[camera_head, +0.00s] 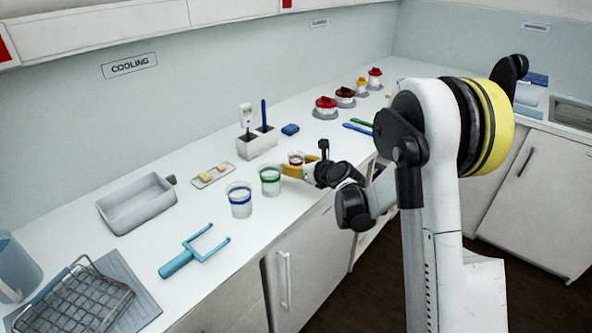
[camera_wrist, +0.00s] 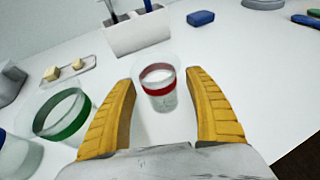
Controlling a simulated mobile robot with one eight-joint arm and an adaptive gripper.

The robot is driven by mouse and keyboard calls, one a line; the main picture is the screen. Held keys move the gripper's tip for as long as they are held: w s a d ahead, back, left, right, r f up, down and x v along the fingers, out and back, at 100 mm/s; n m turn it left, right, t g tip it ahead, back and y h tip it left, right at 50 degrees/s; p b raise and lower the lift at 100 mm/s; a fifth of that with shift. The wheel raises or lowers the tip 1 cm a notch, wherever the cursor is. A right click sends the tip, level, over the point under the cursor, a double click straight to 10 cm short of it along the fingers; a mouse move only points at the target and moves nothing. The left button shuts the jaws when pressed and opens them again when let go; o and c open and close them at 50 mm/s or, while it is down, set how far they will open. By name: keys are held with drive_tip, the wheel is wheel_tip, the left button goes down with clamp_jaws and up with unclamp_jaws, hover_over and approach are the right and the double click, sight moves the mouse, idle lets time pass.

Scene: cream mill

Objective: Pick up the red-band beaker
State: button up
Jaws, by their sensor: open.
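The red-band beaker (camera_wrist: 158,88) is a clear cup with a red band, standing upright on the white counter. In the wrist view it is between and just beyond the two yellow fingers of my gripper (camera_wrist: 162,105), with gaps on both sides. In the head view the beaker (camera_head: 296,159) shows right behind my gripper (camera_head: 293,170), its lower part hidden by a yellow finger. My gripper is open and empty. A green-band beaker (camera_head: 270,180) stands just left of my gripper; in the wrist view it (camera_wrist: 62,115) is close to the left finger.
A blue-band beaker (camera_head: 239,199) stands further left. Behind are a white holder (camera_head: 257,146), a blue block (camera_head: 290,129) and a small tray (camera_head: 212,176) with pale pieces. Red-lidded jars (camera_head: 326,106) stand further right. The counter right of the red-band beaker is mostly clear.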

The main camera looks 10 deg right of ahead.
drive_tip(key=shift+w+f, duration=0.1)
drive_tip(key=shift+w, duration=0.1)
drive_tip(key=shift+c, duration=0.6)
drive_tip(key=c, duration=1.2)
drive_tip(key=shift+r+p, duration=0.35)
drive_tip(key=shift+r, duration=0.2)
drive_tip(key=r, duration=0.1)
drive_tip(key=r+p, duration=0.2)
drive_tip(key=r, duration=0.1)
drive_tip(key=shift+s+d, duration=0.15)
drive_tip(key=shift+s, duration=0.1)
drive_tip(key=w+d+r+p+v, duration=0.1)
drive_tip(key=p+v, duration=0.2)
drive_tip(key=v, duration=0.9)
drive_tip(key=shift+s+d+r+p, duration=0.2)
drive_tip(key=shift+s+r+p, duration=0.05)
drive_tip(key=shift+p, duration=0.05)
